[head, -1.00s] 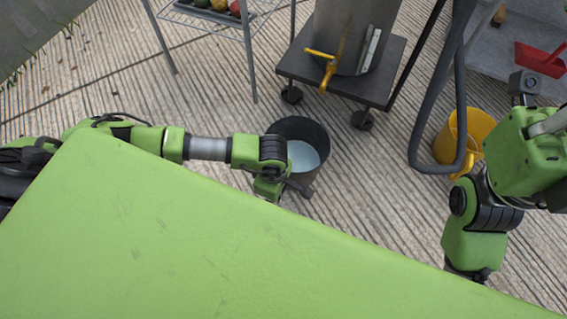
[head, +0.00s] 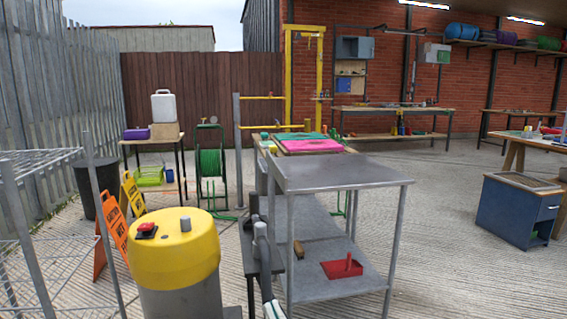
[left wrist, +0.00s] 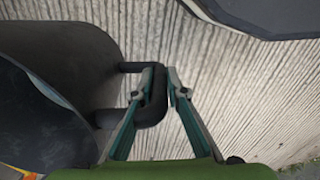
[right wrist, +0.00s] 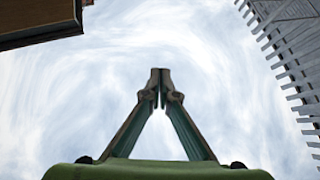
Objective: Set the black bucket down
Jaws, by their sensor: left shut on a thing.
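The black bucket (left wrist: 85,65) fills the left side of the left wrist view, cut off by the edge of the picture. Its dark side handle (left wrist: 152,98) sits between the fingers of my left gripper (left wrist: 162,90), which is shut on it. Ribbed concrete ground shows below; I cannot tell whether the bucket touches it. The bucket and my left gripper do not show in the head view. My right gripper (right wrist: 160,85) has its fingertips together with nothing between them, seen against the sky.
A dark platform edge (left wrist: 270,12) lies near the bucket. In the head view, a yellow-topped drum (head: 175,250) and a grey metal table (head: 340,175) stand close in front. Orange signs (head: 113,225) stand at left. Concrete floor (head: 440,240) is open at right.

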